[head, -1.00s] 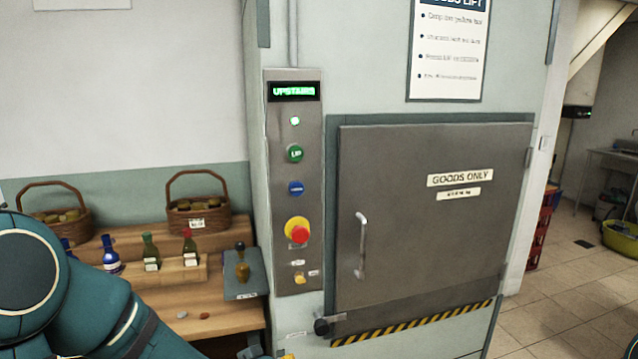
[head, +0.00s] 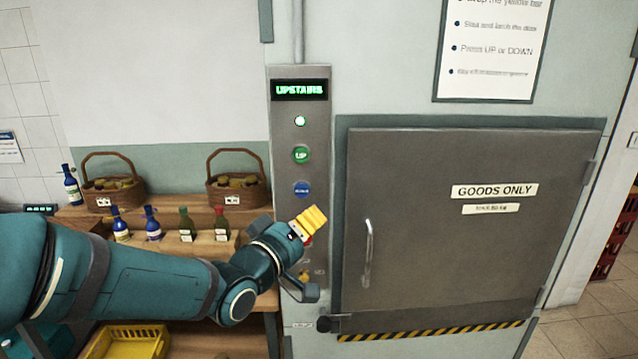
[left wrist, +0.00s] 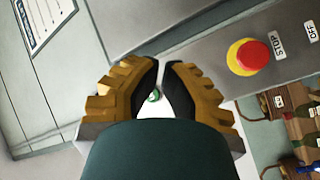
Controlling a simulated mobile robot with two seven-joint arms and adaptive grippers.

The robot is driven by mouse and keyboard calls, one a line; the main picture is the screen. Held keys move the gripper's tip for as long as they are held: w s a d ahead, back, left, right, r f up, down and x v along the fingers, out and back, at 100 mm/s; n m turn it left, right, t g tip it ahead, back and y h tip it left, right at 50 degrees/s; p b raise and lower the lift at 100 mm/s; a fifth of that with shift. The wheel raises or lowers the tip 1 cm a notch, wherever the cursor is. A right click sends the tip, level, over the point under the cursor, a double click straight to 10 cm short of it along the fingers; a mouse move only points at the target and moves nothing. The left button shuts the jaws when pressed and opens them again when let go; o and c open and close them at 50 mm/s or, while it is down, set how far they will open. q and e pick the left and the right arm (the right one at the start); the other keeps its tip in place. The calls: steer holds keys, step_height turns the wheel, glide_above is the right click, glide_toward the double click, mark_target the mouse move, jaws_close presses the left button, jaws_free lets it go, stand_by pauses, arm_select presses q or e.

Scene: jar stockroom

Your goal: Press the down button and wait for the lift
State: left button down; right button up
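The lift's control panel (head: 301,108) has a lit display (head: 300,90) reading UPSTAIRS and a lit green lamp (head: 300,121). Below are the green UP button (head: 301,155) and the blue down button (head: 302,189). The red stop button (head: 308,240) is mostly hidden by my left gripper (head: 318,217); it shows clearly with its yellow collar in the left wrist view (left wrist: 248,56). My left gripper is just below the blue button, in front of the panel; contact cannot be told. Its yellow fingers are drawn together, holding nothing visible. My right gripper is out of view.
The grey lift door (head: 470,220) is shut, with a vertical handle (head: 368,252) and a striped strip below. Wooden shelves left of the panel hold baskets (head: 237,180) and several bottles (head: 187,222). A yellow crate (head: 130,343) sits low at the left.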

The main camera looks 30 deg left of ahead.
mark_target(302, 190)
arm_select(q)
steer(key=shift+r, duration=0.4)
steer(key=shift+s+a, duration=0.1)
steer(key=shift+w+a+p, duration=0.15)
steer(key=shift+w+a, duration=0.6)
steer(key=shift+w, duration=0.5)
steer(key=shift+w+a+p, duration=0.2)
steer(key=shift+w+a, duration=0.55)
steer(key=shift+w, duration=0.55)
steer(key=shift+w+a+p, duration=0.15)
steer(key=shift+w+a, duration=0.6)
steer(key=shift+w, duration=0.5)
steer(key=shift+w+a, duration=0.2)
steer(key=shift+w, duration=0.2)
